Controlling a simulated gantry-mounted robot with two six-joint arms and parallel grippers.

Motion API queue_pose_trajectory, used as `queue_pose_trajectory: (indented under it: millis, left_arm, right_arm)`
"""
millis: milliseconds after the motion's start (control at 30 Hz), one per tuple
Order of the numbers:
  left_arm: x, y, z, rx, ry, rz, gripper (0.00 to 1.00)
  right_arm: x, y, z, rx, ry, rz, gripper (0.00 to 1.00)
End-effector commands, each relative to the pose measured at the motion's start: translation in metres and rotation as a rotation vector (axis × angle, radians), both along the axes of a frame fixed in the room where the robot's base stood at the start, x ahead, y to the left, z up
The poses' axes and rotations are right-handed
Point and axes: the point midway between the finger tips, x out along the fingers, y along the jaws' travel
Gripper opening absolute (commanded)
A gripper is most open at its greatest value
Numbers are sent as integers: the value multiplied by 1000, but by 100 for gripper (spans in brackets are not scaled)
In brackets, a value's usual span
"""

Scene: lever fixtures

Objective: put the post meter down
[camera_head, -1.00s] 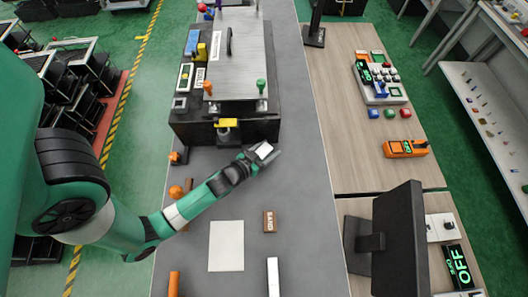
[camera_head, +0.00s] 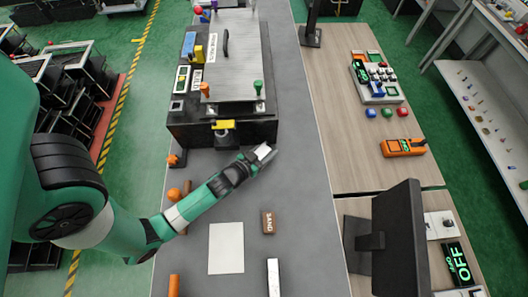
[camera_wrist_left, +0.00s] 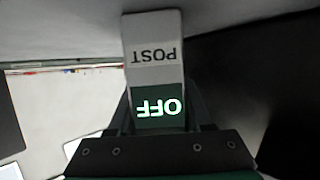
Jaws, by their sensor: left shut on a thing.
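The post meter (camera_wrist_left: 154,62) is a light block with the word POST and a green OFF display, upside down in the left wrist view. In the head view the post meter shows as a small pale end (camera_head: 263,152) at the tip of my left arm. My left gripper (camera_head: 255,157) is shut on it, close to the front right corner of the dark fixture. The fingers (camera_wrist_left: 160,122) grip it from both sides in the left wrist view. I cannot tell whether the meter touches the grey bench (camera_head: 310,200). My right gripper is not in view.
The dark fixture (camera_head: 220,132) with a metal plate, knobs and a yellow piece stands behind the gripper. A white sheet (camera_head: 226,248), a brown BAND block (camera_head: 268,222) and a white bar (camera_head: 273,277) lie in front. A monitor (camera_head: 400,240) stands right. The bench right of the gripper is clear.

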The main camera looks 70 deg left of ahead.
Motion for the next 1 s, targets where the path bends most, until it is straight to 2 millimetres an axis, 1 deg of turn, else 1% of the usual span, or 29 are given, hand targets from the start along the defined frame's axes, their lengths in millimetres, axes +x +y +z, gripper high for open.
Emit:
queue_pose_trajectory:
  millis: [167, 267, 367, 600, 800, 900, 1000]
  left_arm:
    - [0, 0, 10, 1, -3, 0, 0]
    - [0, 0, 22, 2, -3, 0, 0]
    - [0, 0, 41, 2, -3, 0, 0]
    - [1, 0, 97, 2, -6, 0, 0]
    - [1, 0, 141, 3, -5, -1, 0]
    - [1, 0, 159, 2, -5, 0, 0]
    - [1, 0, 172, 3, -5, 0, 0]
  right_arm:
    - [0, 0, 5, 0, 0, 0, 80]
    - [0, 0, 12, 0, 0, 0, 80]
    - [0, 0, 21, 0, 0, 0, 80]
    - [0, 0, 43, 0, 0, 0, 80]
    - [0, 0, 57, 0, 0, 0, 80]
    - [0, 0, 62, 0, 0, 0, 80]
    - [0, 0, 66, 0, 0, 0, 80]
